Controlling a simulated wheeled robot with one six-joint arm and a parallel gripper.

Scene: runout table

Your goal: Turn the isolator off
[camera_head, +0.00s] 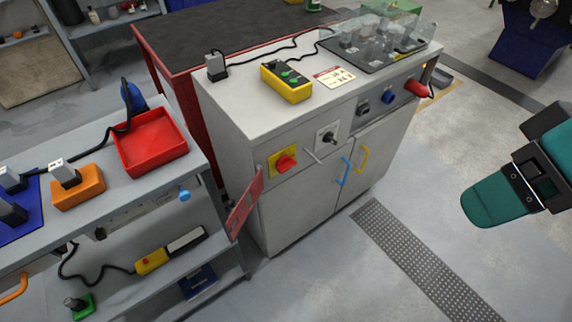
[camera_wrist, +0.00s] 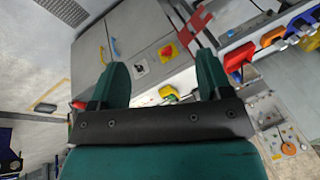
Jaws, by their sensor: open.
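The isolator is a red rotary handle on a yellow plate (camera_head: 283,161), on the left end of the grey cabinet's front. It also shows near the top middle of the wrist view (camera_wrist: 168,52), beyond and between my fingers. The handle's exact setting is too small to tell. My gripper (camera_head: 490,204) is at the right of the head view, in the air over the floor, well apart from the cabinet. In the wrist view its two teal fingers (camera_wrist: 162,72) are spread wide with nothing between them.
A black selector switch (camera_head: 328,138) sits right of the isolator. Blue and yellow door handles (camera_head: 362,157) stick out below. A red panel (camera_head: 244,203) projects near the cabinet's left corner. A shelf with a red tray (camera_head: 150,142) stands left. Floor before the cabinet is clear.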

